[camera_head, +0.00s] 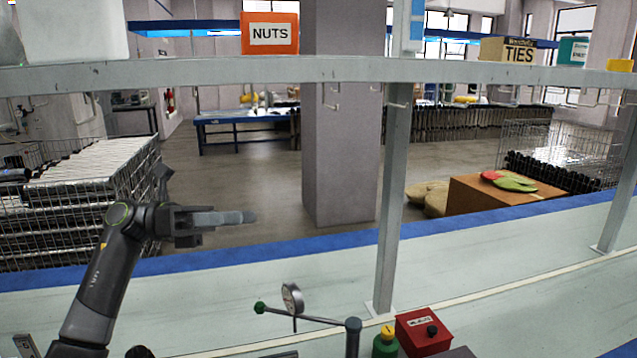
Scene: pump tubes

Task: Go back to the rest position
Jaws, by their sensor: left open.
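My left gripper (240,217) shows in the head view at the left, at the end of my dark arm. It is raised above the blue far edge of the workbench (210,312) and points to the right. Its fingers are seen side-on and hold nothing that I can see. My right gripper is not in view. No pump tube is in or at the left gripper.
A grey shelf rail (200,74) crosses the top on an upright post (392,200). A pressure gauge with a lever (292,299), a green bottle (385,342) and a red box (422,332) stand at the front. A wire cage (85,200) of tubes stands behind my left arm.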

